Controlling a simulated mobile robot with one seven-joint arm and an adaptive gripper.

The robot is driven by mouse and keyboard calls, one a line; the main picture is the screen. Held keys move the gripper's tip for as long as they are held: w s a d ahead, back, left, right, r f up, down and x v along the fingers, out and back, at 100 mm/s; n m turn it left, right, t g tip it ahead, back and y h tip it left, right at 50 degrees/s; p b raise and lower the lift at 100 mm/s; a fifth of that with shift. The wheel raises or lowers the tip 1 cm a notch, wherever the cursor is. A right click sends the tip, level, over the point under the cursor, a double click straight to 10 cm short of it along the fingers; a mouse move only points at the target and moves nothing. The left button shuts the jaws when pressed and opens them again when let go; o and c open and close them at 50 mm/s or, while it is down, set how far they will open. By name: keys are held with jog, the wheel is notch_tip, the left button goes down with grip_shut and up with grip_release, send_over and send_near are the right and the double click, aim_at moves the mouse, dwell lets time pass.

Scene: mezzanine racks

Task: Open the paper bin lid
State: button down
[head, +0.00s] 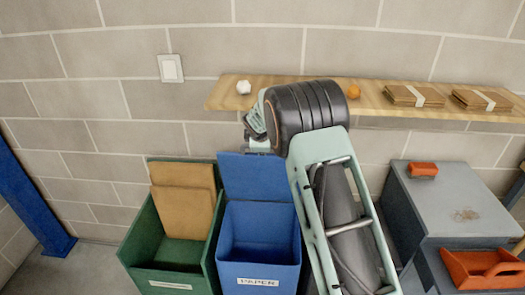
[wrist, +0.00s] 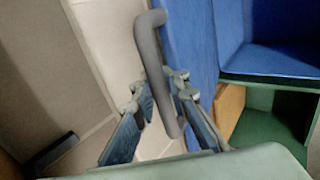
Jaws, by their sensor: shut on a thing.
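The blue paper bin (head: 258,255) stands on the floor, its label on the front. Its blue lid (head: 255,177) is raised steeply at the back, so the bin's opening shows from above. In the wrist view the lid (wrist: 190,40) has a grey bar handle (wrist: 147,45) on its outer face. My gripper (wrist: 158,92) is shut on this handle, one finger on each side. In the head view my gripper (head: 256,138) is at the lid's top edge, partly hidden by my own wrist; the handle is hidden there.
A green bin (head: 165,278) with cardboard stands directly left of the paper bin. A wooden shelf (head: 225,92) with a white lump, an orange item and brown packets runs along the wall behind my wrist. Grey cabinets (head: 430,200) and a red tote (head: 480,268) stand right.

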jog(key=shift+w+a+r, duration=0.1)
jog(key=shift+w+r, duration=0.2)
jog(key=shift+r, duration=0.05)
jog(key=c, duration=2.3)
grip_release()
jog(key=o, duration=0.4)
jog(key=shift+s, duration=0.25)
jog(key=shift+c, duration=0.2)
jog(key=shift+f, duration=0.1)
jog(key=v, duration=1.2)
